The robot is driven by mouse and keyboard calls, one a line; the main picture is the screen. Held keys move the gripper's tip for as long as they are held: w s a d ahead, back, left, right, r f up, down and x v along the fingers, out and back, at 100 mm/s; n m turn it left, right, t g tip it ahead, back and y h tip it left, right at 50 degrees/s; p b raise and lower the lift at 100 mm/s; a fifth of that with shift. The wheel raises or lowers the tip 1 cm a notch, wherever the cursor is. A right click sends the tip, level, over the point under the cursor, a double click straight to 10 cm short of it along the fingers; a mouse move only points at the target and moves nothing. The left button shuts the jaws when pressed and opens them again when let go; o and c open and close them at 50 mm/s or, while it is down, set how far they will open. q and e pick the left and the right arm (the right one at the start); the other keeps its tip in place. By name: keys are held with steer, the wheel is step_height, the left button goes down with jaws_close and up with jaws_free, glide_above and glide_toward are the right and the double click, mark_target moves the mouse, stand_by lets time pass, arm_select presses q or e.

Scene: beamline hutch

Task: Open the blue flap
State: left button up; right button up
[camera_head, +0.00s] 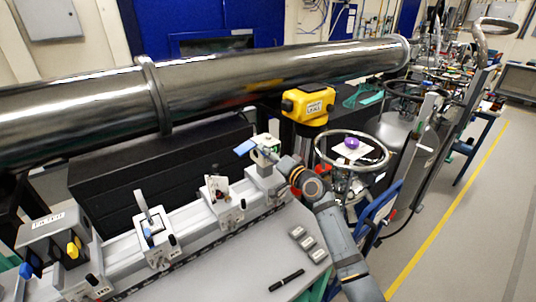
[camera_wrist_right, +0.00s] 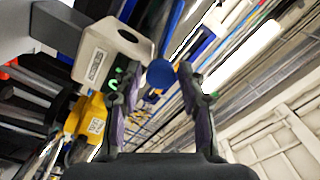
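The blue flap (camera_head: 244,147) is a small blue plate on the left of a white and grey device (camera_head: 266,143) at the far end of the rail. My right gripper (camera_head: 267,153) is close to that device, coming from the right. In the right wrist view the gripper (camera_wrist_right: 160,74) is open, with its two dark fingers apart. A rounded blue piece (camera_wrist_right: 161,72) shows between the fingertips, beside the device's light housing (camera_wrist_right: 108,50) with green lit digits. I cannot tell whether the fingers touch it. My left gripper is not in view.
A large metal pipe (camera_head: 240,78) runs behind the rail. A yellow instrument (camera_head: 308,104) stands just behind the device. More devices stand along the rail, including one with a lever (camera_head: 152,240). A black pen (camera_head: 287,280) and small grey blocks (camera_head: 307,243) lie on the table.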

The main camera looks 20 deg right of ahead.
steer(key=shift+o, duration=0.4)
steer(key=v, duration=1.2)
